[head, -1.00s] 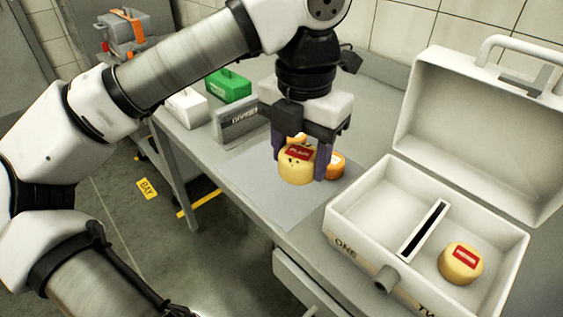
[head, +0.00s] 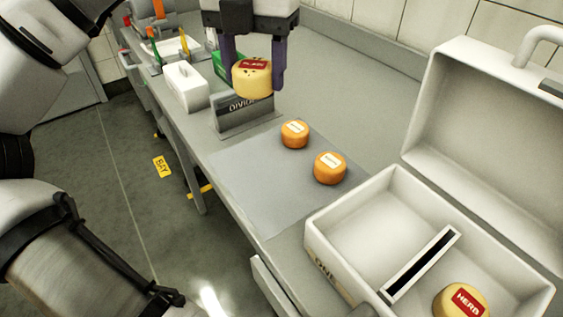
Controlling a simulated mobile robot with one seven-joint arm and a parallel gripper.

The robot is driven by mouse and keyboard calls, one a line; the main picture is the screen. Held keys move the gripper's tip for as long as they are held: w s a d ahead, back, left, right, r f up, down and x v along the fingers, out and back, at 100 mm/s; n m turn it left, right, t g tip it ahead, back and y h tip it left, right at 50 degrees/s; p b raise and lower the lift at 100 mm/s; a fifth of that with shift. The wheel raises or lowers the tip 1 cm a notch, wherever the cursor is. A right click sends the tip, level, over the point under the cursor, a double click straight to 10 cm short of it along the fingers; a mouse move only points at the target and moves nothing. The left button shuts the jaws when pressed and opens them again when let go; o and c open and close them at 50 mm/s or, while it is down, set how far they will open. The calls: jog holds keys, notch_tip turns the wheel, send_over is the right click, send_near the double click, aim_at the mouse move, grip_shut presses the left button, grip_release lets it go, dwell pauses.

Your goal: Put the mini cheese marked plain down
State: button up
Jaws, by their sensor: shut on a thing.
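My gripper (head: 253,82) is shut on a yellow mini cheese (head: 251,83) with a red label on top; its word is too small to read surely. The dark purple fingers sit on either side of it, and it is held up in front of the grey divider block (head: 237,115). Two orange mini cheeses with pale labels, one farther back (head: 294,134) and one nearer (head: 329,169), stand on the grey mat (head: 262,190). Another yellow cheese marked HERB (head: 461,302) sits in the right compartment of the open white case (head: 328,224).
The left compartment of the case (head: 375,230) is empty, beside a slotted partition (head: 421,265). The case lid (head: 485,140) stands open at the right. A white box (head: 184,87) and a green box (head: 217,65) stand behind the divider. The mat's left part is bare.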

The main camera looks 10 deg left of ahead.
aim_at(261, 179)
jog(key=shift+w+a, duration=0.1)
jog(key=shift+f, duration=0.2)
notch_tip(261, 179, down, 19)
jog(key=shift+f, duration=0.15)
jog(key=shift+a+f, duration=0.1)
jog(key=shift+f+b, duration=0.15)
jog(key=shift+b, duration=0.2)
jog(key=o, duration=1)
jog(key=shift+o, duration=0.2)
jog(key=shift+r, duration=0.2)
notch_tip(261, 179, up, 12)
